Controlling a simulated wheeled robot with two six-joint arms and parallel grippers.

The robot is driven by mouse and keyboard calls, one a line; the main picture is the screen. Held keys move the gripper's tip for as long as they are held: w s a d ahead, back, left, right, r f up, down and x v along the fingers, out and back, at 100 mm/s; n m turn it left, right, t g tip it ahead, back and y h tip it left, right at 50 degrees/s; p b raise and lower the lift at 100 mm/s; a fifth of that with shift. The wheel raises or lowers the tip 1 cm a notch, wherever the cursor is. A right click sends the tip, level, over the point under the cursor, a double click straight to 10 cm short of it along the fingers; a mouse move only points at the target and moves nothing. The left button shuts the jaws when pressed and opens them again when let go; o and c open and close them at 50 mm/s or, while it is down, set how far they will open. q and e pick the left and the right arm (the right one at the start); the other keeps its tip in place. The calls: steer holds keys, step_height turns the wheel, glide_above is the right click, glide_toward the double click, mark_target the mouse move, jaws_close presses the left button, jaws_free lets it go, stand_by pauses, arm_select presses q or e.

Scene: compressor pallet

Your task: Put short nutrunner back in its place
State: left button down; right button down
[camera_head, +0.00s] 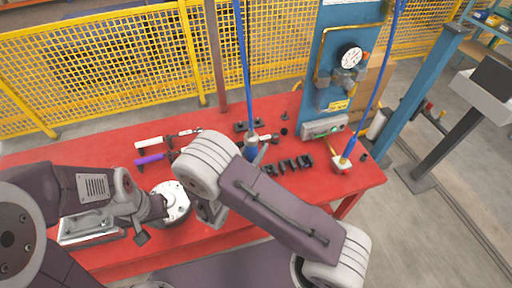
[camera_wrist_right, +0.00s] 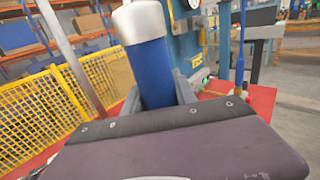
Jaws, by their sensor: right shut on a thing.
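The short nutrunner (camera_wrist_right: 156,72), a blue cylinder with a pale top, stands between the fingers of my right gripper (camera_wrist_right: 158,98) in the right wrist view. My right gripper is shut on it. In the head view a blue tool body (camera_head: 251,149) shows just beyond my right arm, under a blue hose (camera_head: 244,60); my right arm hides part of it. The lower end of the nutrunner is hidden in the wrist view. My left gripper (camera_head: 142,236) is at the near left edge of the red table; its fingers are too unclear to read.
The red table (camera_head: 90,142) carries a purple-handled tool (camera_head: 150,159), a white-handled tool (camera_head: 150,142) and several black sockets (camera_head: 290,165). A second hose-hung tool (camera_head: 342,163) is at the right, beside a blue panel with a gauge (camera_head: 350,57). A yellow fence (camera_head: 110,65) stands behind.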

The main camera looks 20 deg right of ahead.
steer(key=shift+f+b, duration=2.7)
steer(key=shift+f, duration=0.65)
stand_by(0.5)
steer(key=c, duration=0.9)
jaws_free()
steer(key=b+v, duration=0.2)
steer(key=v, duration=0.7)
steer(key=shift+a, duration=0.1)
